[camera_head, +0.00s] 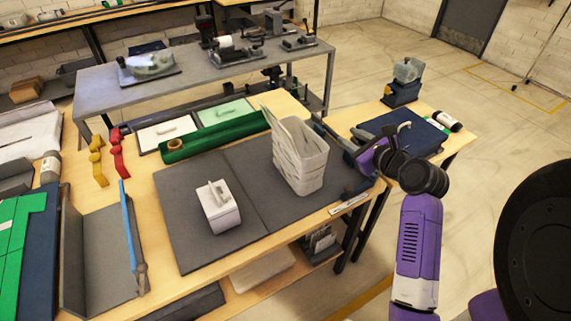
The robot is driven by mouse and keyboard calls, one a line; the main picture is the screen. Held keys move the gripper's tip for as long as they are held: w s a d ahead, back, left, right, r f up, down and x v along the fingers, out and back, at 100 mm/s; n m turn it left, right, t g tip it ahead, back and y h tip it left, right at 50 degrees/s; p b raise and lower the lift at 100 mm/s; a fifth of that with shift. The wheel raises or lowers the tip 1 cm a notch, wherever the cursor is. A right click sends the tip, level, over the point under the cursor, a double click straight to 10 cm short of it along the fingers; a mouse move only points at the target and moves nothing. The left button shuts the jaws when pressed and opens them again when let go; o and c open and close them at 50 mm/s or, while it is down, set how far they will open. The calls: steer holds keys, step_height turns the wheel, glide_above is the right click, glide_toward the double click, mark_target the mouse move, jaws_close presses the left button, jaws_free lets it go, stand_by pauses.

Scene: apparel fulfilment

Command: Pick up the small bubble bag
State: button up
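A white slotted basket (301,168) stands on the dark grey mat near the table's right end. Flat pale sheets or bags (284,135) stand upright in it, leaning left and rising above its rim. I cannot tell which of them, if any, is the small bubble bag. My purple arm reaches in from the right, and my gripper (345,148) is at the right side of the basket, close to its rim. The fingers are small, dark and partly hidden, so I cannot tell whether they are open or touch anything.
A white box-shaped device (217,207) sits on the grey mat (180,222). A green roll (215,138) lies behind it. Red (117,150) and yellow (97,160) items and a blue-edged board (128,235) lie left. A side table (457,143) stands right. The mat's front is mostly clear.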

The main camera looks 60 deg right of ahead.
mark_target(318, 138)
steer(key=w+d+f+m, duration=0.1)
steer(key=w+f, duration=0.1)
steer(key=w, duration=0.1)
steer(key=w+d+f+m+y, duration=0.1)
steer(key=w+f, duration=0.1)
steer(key=w, duration=0.2)
steer(key=w+d+f+m+p, duration=0.1)
steer(key=w+f, duration=0.1)
steer(key=w, duration=0.1)
steer(key=shift+w+f+y, duration=0.25)
steer(key=shift+w+y, duration=0.05)
steer(key=shift+c, duration=0.4)
jaws_close()
stand_by(1.1)
